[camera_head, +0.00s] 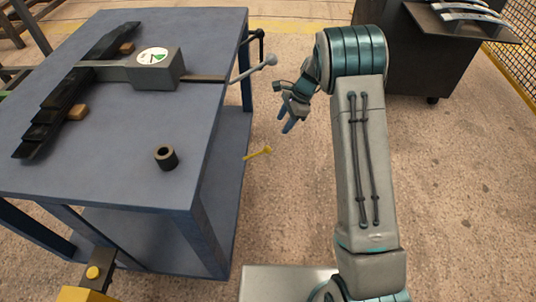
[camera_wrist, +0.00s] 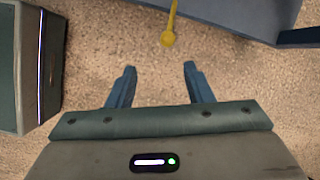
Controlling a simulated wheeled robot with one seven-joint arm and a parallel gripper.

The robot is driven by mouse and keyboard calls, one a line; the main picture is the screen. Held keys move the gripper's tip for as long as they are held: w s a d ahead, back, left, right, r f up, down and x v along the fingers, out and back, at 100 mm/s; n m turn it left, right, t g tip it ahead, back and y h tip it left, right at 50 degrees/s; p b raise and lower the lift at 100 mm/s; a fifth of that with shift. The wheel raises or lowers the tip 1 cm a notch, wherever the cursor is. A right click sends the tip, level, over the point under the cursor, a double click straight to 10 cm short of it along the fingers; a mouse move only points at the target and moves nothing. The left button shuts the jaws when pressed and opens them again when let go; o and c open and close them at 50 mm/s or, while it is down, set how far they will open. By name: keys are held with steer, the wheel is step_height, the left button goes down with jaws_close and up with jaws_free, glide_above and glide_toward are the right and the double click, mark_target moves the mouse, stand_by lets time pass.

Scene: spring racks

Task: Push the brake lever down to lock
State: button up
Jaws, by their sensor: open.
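A yellow lever (camera_head: 257,153) with a round knob sticks out to the right from the low side of the blue table (camera_head: 190,190); I take it as the brake lever. It points slightly upward in the head view. Its base is not clear. In the wrist view the yellow lever (camera_wrist: 169,32) hangs at the top, with its knob just beyond and between the fingertips. My gripper (camera_head: 287,126) is open and empty, to the right of and above the lever in the head view, apart from it. In the wrist view my gripper (camera_wrist: 159,68) shows two spread blue fingers.
A grey lever with a ball end (camera_head: 268,61) juts from the table's right edge near my gripper. A dark leaf spring (camera_head: 60,108), a grey block (camera_head: 157,70) and a black ring (camera_head: 166,157) are on the table. A dark cabinet (camera_head: 425,65) stands back right. The floor between is clear.

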steer(key=b, duration=0.1)
glide_toward(269, 147)
steer(key=shift+m, duration=0.4)
steer(key=b+x, duration=0.5)
steer(key=x, duration=0.6)
steer(key=shift+a+f, duration=0.1)
steer(key=shift+f, duration=0.1)
steer(key=shift+c, duration=0.4)
jaws_close()
